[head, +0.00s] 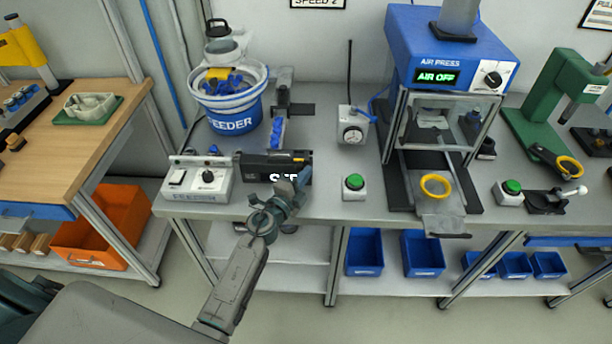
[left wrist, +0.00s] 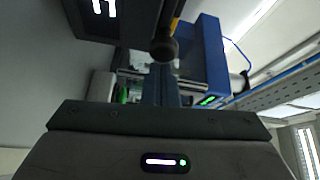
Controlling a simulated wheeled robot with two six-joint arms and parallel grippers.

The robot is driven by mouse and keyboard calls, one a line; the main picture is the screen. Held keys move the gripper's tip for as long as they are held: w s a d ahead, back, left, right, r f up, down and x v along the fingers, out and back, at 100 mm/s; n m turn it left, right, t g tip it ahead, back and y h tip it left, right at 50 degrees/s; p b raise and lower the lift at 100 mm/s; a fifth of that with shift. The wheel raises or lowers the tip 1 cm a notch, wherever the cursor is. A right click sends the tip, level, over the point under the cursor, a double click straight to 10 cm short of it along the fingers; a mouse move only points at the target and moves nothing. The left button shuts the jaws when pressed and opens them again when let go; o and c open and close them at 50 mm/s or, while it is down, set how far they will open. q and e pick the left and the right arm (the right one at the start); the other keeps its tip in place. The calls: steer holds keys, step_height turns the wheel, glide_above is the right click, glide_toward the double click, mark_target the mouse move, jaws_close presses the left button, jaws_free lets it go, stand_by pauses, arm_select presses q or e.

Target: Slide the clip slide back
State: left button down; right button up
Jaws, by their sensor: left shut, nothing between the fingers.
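A black clip unit (head: 258,165) with white lettering, partly hidden, stands at the front edge of the bench, with a small orange-yellow part (head: 299,160) on its right end. I cannot make out the slide itself clearly. My left gripper (head: 303,176) is shut and empty at the unit's right front; whether it touches the unit I cannot tell. In the left wrist view the shut fingers (left wrist: 161,84) point at a dark round knob (left wrist: 163,48) on a rod with a yellow part. My right gripper is not in view.
A grey control box (head: 197,180) stands left of the unit, the blue and white feeder bowl (head: 232,121) behind it. A green button box (head: 354,186) is to the right, then the blue air press (head: 440,48), reading AIR OFF. Bench top between the button box and press is clear.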

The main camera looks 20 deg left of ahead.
mark_target(287, 160)
arm_select(q)
steer(key=a, duration=0.2)
steer(key=s+a, duration=0.1)
steer(key=a, duration=0.2)
steer(key=s+a, duration=0.1)
steer(key=a, duration=0.2)
steer(key=shift+s+b, duration=0.15)
steer(key=shift+b, duration=0.15)
steer(key=shift+d, duration=0.15)
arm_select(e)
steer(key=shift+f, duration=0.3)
arm_select(q)
steer(key=shift+r, duration=0.1)
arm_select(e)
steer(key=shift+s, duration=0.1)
